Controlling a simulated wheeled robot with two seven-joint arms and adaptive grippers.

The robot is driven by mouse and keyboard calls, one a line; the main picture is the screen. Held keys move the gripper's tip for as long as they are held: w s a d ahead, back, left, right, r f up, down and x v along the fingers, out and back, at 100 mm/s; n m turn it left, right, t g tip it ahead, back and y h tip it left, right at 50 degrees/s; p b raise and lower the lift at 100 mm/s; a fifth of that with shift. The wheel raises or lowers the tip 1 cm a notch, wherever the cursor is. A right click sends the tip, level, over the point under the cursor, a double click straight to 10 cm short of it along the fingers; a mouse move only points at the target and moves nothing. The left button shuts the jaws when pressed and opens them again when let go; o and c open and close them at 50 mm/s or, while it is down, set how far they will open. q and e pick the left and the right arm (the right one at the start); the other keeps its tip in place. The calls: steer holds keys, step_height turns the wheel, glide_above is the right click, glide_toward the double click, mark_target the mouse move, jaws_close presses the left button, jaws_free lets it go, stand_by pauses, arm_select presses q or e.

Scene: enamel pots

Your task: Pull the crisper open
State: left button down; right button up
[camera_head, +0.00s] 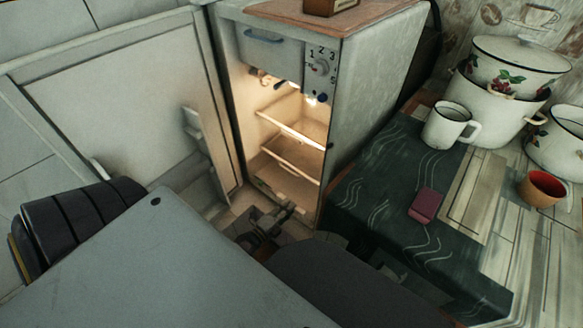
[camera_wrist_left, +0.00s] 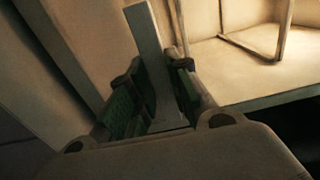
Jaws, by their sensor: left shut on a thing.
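The fridge (camera_head: 365,85) stands with its door (camera_head: 125,100) swung open to the left and its inside lit. The crisper (camera_head: 290,182) is low in the fridge, below the shelves, and its front is partly hidden by my gripper. My left gripper (camera_head: 285,212) is low at the fridge opening. In the left wrist view, my left gripper (camera_wrist_left: 156,100) is shut on a pale upright strip (camera_wrist_left: 150,50), which looks like part of the crisper. How far out the crisper stands is hard to tell. My right gripper is not in view.
A shelf (camera_head: 293,128) crosses the fridge above. To the right, a table with a dark cloth (camera_head: 375,190) holds a white mug (camera_head: 447,126), enamel pots (camera_head: 495,108), an orange cup (camera_head: 541,188) and a dark red object (camera_head: 425,204). The table stands close to the fridge.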

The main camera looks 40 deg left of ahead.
arm_select(q)
steer(key=s+p, duration=0.3)
steer(key=s, duration=0.6)
steer(key=shift+a+f, duration=0.2)
steer(key=shift+f, duration=0.2)
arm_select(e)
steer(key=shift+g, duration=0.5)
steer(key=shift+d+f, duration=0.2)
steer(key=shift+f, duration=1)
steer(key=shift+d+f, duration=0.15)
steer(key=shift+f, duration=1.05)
arm_select(q)
steer(key=c, duration=1.5)
jaws_free()
steer(key=shift+o, duration=0.6)
steer(key=shift+w+r, duration=0.1)
steer(key=shift+w, duration=0.05)
steer(key=shift+a+r, duration=0.1)
steer(key=s, duration=1.2)
steer(key=shift+a, duration=0.45)
